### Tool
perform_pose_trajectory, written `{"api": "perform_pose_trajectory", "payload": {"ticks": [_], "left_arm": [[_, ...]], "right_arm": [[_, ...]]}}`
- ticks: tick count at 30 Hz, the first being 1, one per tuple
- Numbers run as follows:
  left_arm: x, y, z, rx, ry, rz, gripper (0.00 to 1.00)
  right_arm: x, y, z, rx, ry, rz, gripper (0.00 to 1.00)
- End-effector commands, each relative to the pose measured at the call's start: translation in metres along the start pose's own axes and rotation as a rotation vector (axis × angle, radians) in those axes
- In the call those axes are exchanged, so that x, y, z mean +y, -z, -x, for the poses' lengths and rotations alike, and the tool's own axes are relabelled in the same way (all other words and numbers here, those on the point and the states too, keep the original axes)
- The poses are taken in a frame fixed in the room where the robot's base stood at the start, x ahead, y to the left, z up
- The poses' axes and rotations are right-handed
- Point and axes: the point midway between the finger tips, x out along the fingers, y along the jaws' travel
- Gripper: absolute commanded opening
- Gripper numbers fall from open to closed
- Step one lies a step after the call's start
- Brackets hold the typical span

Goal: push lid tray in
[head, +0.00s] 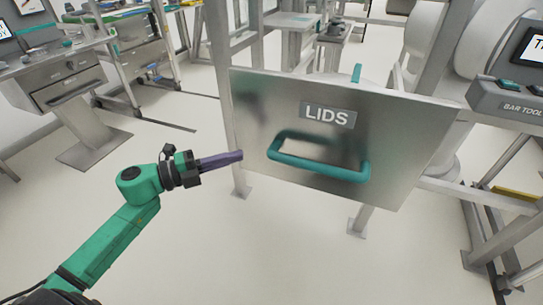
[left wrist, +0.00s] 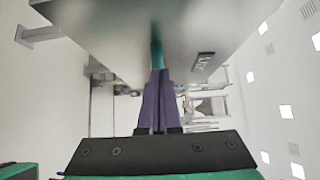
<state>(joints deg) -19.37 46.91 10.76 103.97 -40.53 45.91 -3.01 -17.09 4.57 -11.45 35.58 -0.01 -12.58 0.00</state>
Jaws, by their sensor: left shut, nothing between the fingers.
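The lid tray (head: 400,150) has a metal front panel labelled LIDS with a teal U-shaped handle (head: 320,170). It sits in a grey metal frame in the head view. My left gripper (head: 240,156) is shut and empty, its purple fingers pointing right at the panel's left edge, left of the handle. Whether the tips touch the panel cannot be told. In the left wrist view the shut fingers (left wrist: 158,85) point toward the tray panel (left wrist: 110,30), with a teal part just beyond the tips. My right gripper is not in view.
The frame's posts (head: 222,90) stand beside and below the tray. A grey BAR TOOL unit (head: 505,103) is at the right. A metal workbench (head: 60,80) stands at the far left. The floor in front of the tray is clear.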

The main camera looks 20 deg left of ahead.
Motion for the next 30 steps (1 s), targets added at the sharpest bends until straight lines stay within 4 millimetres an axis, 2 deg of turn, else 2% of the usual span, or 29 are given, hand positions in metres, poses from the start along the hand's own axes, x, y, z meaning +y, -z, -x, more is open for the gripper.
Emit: {"api": "perform_pose_trajectory", "payload": {"ticks": [5,12,15,20,30], "left_arm": [[-0.004,0.0,-0.022,0.002,0.003,-0.002,0.0],[-0.006,-0.001,-0.073,-0.002,0.006,0.002,0.0],[-0.004,-0.002,-0.088,-0.004,0.005,0.004,0.0],[-0.002,-0.001,-0.098,-0.003,0.002,0.005,0.0],[-0.001,-0.001,-0.099,-0.004,0.001,0.005,0.0]], "right_arm": [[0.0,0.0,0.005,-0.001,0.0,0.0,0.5],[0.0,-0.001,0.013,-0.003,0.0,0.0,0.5],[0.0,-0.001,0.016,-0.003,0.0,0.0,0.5],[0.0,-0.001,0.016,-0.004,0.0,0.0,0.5],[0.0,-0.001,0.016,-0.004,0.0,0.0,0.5]]}}
